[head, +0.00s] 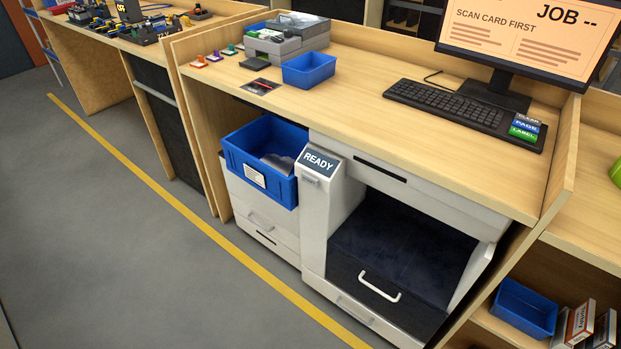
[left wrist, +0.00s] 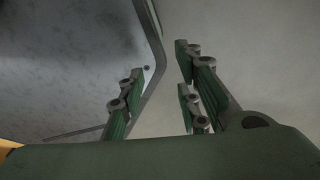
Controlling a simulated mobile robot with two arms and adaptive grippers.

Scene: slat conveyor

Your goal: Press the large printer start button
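A large white printer (head: 313,230) stands under the desk, with a dark panel reading "READY" (head: 318,161) on top of its narrow front column. A small grey piece (head: 311,181) sits just below that panel; I cannot tell whether it is a button. Small CLEAR, PAGE and LABEL keys (head: 525,127) lie at the keyboard's right end. My left gripper (left wrist: 160,78) shows only in the left wrist view. Its green fingers are apart with nothing between them, before blurred grey surfaces. Neither gripper shows in the head view, so their distance from the printer is hidden.
The monitor (head: 530,35) reads "SCAN CARD FIRST" and "JOB --". A dark pad (head: 260,86), small coloured pieces (head: 214,56), a blue bin (head: 308,69) and a keyboard (head: 450,105) are on the desk. A blue crate (head: 235,155) juts out beside the printer. The grey floor (head: 120,230) is clear.

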